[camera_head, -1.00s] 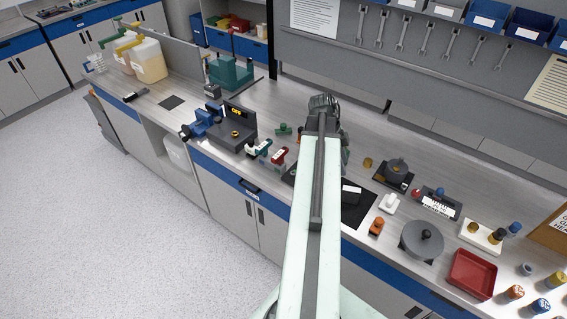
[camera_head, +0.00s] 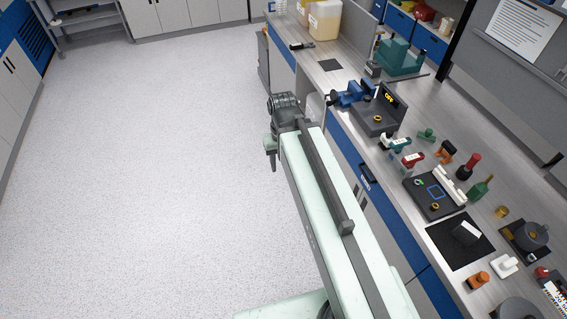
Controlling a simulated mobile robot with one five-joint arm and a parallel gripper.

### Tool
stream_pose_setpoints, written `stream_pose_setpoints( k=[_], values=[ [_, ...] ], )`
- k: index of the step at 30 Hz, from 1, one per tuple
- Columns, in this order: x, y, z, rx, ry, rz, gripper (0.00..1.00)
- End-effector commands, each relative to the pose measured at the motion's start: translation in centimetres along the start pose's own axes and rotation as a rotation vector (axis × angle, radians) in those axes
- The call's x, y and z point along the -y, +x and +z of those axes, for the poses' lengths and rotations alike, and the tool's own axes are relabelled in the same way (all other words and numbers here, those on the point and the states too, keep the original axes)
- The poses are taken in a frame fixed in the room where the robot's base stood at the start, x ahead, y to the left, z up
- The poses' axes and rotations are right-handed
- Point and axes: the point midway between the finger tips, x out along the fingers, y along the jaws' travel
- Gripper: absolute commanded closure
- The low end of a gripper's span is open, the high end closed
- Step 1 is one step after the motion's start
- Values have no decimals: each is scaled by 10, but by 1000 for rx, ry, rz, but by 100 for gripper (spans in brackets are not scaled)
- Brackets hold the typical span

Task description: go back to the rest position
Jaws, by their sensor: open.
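My gripper (camera_head: 271,152) shows at the end of my arm, left of the workbench and over the open floor. Its open jaws point down and are small in the picture; I see nothing held in them. My pale green arm (camera_head: 335,220) stretches from the lower right up to the gripper. It hides part of the bench's cabinet fronts. The workbench (camera_head: 405,180) runs along the right side, apart from the gripper.
The speckled floor (camera_head: 150,170) at left is clear.

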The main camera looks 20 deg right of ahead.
Motion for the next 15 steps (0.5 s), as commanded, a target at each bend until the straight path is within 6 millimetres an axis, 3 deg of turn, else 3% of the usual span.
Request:
stream_pose_setpoints(
  k=[8,11,15],
  values=[
    [1,8,1,0,-1,0,55],
    [2,33,1,0,-1,0,55],
    [2,86,1,1,0,1,55]
  ],
)
